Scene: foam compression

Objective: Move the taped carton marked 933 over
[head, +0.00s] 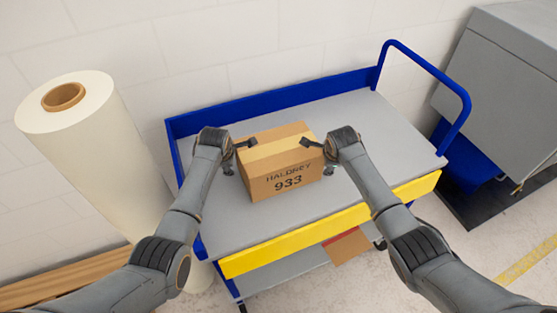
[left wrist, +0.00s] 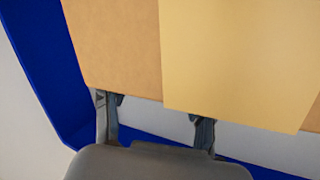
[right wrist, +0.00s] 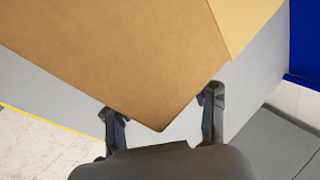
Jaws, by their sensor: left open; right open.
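The taped carton marked 933 (head: 286,178) sits on the grey top of a blue cart (head: 380,127), with a pale tape strip over its top. My left gripper (head: 240,155) is open at the carton's left side, and my right gripper (head: 315,155) is open at its right side. In the left wrist view the carton (left wrist: 110,45) and its tape lie just beyond the open, empty fingers (left wrist: 155,115). In the right wrist view a carton corner (right wrist: 130,70) reaches toward the gap between the open fingers (right wrist: 162,108). Whether any finger touches the carton I cannot tell.
A large white roll (head: 100,150) stands left of the cart. A grey bin (head: 505,90) stands at the right. The cart has a yellow front edge (head: 330,225) and a blue handle (head: 430,70). Its top right of the carton is clear. A brown box (head: 347,246) shows below.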

